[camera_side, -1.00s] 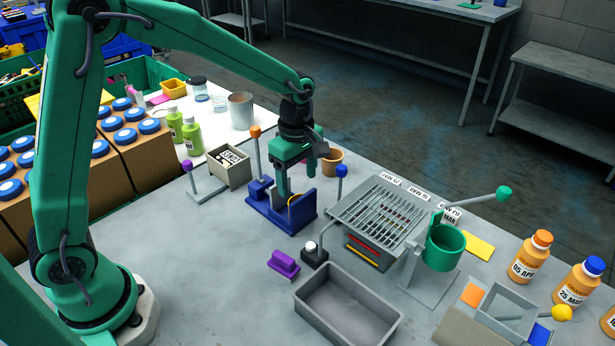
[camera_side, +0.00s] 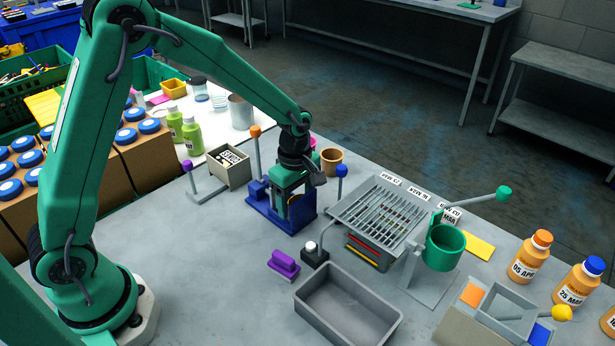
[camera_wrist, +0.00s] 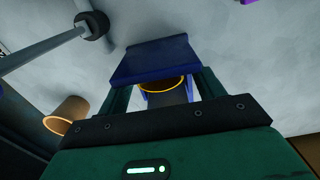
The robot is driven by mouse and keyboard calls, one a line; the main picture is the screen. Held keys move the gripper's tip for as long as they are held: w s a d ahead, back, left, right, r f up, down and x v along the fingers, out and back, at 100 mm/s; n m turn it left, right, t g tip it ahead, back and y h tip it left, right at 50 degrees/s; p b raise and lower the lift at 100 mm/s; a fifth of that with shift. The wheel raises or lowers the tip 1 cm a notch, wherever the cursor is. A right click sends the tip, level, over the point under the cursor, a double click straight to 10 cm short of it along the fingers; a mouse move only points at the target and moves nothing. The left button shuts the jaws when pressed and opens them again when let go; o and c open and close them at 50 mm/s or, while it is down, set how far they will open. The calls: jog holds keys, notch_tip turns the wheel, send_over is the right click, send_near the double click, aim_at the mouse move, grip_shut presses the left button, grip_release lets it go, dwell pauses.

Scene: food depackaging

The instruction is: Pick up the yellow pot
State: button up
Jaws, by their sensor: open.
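A pot with a yellow rim (camera_wrist: 161,90) sits in the blue holder (camera_wrist: 155,60) in the wrist view. Its body is largely hidden. In the side view the blue holder (camera_side: 268,215) stands on the grey bench, and only a small bit of yellow shows behind my fingers. My gripper (camera_side: 288,208) is low over the holder, pointing down and open. In the wrist view the two fingers of my gripper (camera_wrist: 166,86) lie left and right of the yellow rim. I cannot tell whether they touch the pot.
Orange-knobbed (camera_side: 255,131) and blue-knobbed (camera_side: 342,170) levers rise close to the holder. A brown pot (camera_side: 331,162) stands behind my gripper. A slatted rack (camera_side: 375,212) is to the right, a grey tray (camera_side: 347,308) in front. Bare bench lies left of the purple block (camera_side: 285,264).

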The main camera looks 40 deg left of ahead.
jog(key=shift+f, duration=0.5)
jog(key=shift+c, duration=0.5)
jog(key=c, duration=1.1)
jog(key=shift+r, duration=0.15)
notch_tip(320, 180, up, 18)
jog(key=shift+f, duration=0.1)
